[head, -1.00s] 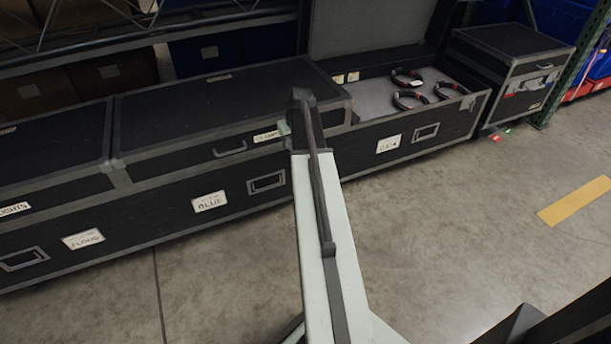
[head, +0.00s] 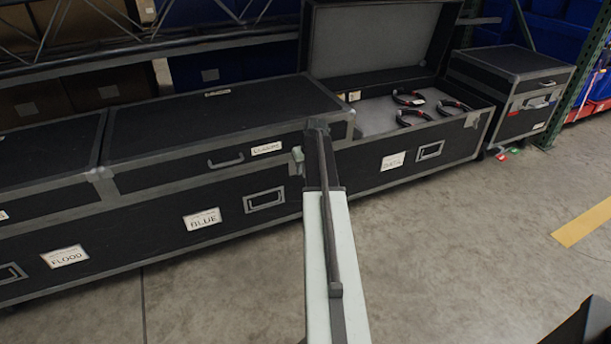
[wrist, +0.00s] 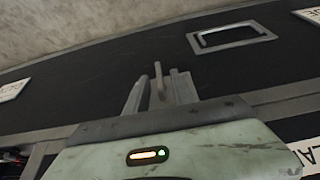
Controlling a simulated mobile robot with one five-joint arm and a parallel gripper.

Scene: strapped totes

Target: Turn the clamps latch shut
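The clamps case is the black lidded section with a small white label (head: 266,148) at its front right; its lid (head: 215,115) is down. My gripper is at the front right end of this case, mostly hidden behind my arm in the head view. In the wrist view, my gripper (wrist: 160,86) points at the case front with its two grey fingers apart. A thin grey upright piece (wrist: 157,80), likely the latch lever, shows between the fingers. I cannot tell whether they touch it. The latch's turn is not clear, and the head view does not show the latch.
A recessed handle (wrist: 232,35) lies beyond the fingers. An open case (head: 370,118) with several black cable rings stands to the right. A smaller closed case (head: 515,85) is farther right. Shelving runs behind. The concrete floor (head: 450,240) in front is clear.

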